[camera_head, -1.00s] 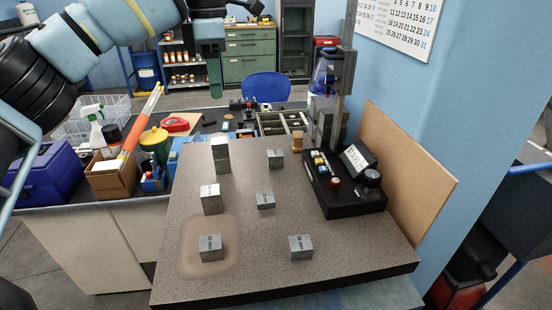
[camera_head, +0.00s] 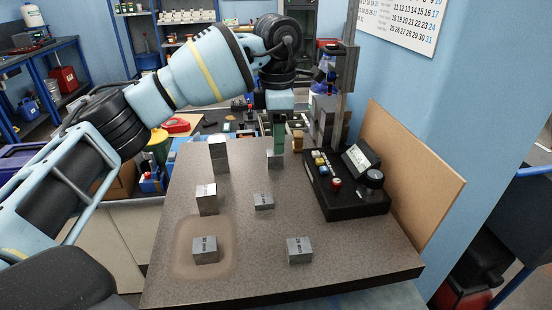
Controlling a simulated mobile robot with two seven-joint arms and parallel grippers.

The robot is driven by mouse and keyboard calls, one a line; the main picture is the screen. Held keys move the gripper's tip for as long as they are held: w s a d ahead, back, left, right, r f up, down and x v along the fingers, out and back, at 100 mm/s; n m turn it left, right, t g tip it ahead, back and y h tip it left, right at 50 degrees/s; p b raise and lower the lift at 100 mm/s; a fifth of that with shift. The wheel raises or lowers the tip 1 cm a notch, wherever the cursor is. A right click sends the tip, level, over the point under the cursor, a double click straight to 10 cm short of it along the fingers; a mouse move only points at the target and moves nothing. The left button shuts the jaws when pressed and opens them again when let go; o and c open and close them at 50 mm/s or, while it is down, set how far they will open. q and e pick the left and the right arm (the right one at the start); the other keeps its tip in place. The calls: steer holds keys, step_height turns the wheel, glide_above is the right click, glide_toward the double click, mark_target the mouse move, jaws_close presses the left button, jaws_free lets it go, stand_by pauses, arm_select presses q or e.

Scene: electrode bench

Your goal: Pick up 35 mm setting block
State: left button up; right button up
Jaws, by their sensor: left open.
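Several grey metal blocks with small dark labels stand on the speckled stone plate (camera_head: 255,275). The labels are too small to read surely, so I cannot tell which is the 35 mm setting block. There is a back-left block (camera_head: 219,157), a back-right block (camera_head: 275,163), a middle-left block (camera_head: 206,200), a middle-right block (camera_head: 263,202), a front-left block (camera_head: 205,251) and a front-right block (camera_head: 299,251). My left gripper (camera_head: 278,148) points down at the back-right block, its green fingers open and hiding part of it. Contact cannot be told. My right gripper is out of view.
A lighter patch surrounds the front-left block. The plate's front middle is clear. Bench clutter lies beyond the back edge.

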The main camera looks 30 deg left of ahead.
mark_target(275, 159)
arm_select(q)
steer(key=shift+a+f+p, duration=0.15)
steer(key=shift+f, duration=1.2)
steer(key=shift+a+f+p, duration=0.15)
steer(key=shift+f, duration=1.2)
steer(key=shift+w, duration=0.1)
jaws_close()
